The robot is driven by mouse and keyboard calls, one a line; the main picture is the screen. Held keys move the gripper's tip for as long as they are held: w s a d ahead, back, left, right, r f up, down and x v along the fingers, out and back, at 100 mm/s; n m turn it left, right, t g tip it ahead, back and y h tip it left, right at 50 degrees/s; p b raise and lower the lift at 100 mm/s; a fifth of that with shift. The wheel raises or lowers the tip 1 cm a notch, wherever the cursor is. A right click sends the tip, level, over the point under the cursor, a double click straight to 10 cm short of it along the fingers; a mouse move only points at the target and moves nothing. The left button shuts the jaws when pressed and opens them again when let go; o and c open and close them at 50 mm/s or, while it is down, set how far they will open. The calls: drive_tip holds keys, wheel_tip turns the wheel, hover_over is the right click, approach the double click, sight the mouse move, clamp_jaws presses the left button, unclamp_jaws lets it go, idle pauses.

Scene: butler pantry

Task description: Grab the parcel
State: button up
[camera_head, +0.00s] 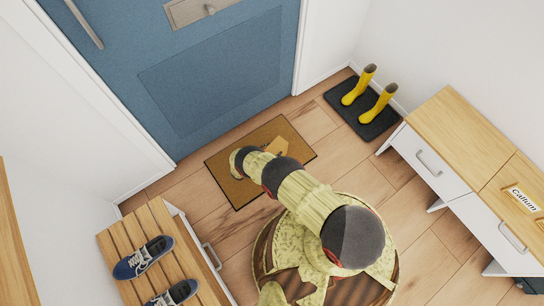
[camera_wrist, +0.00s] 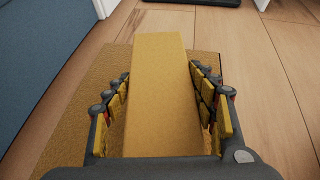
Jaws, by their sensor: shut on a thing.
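The parcel is a tan box (camera_wrist: 160,90), seen between the two fingers of my gripper (camera_wrist: 165,95) in the wrist view. My gripper is shut on it, with fingers along its left and right sides. In the head view a part of the parcel (camera_head: 277,145) shows beside my wrist, over the brown doormat (camera_head: 238,194). My arm hides the rest of it and most of my gripper. I cannot tell whether the parcel touches the mat.
A blue door (camera_head: 210,75) stands behind the mat. Yellow boots (camera_head: 378,103) stand on a dark tray (camera_head: 345,110) at the right. A slatted bench (camera_head: 125,236) with blue shoes (camera_head: 143,257) is at lower left. A white cabinet (camera_head: 455,125) lines the right wall. Wooden floor (camera_head: 345,165) is clear between.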

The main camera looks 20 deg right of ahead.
drive_tip(key=c, duration=1)
clamp_jaws()
drive_tip(key=shift+r, duration=0.1)
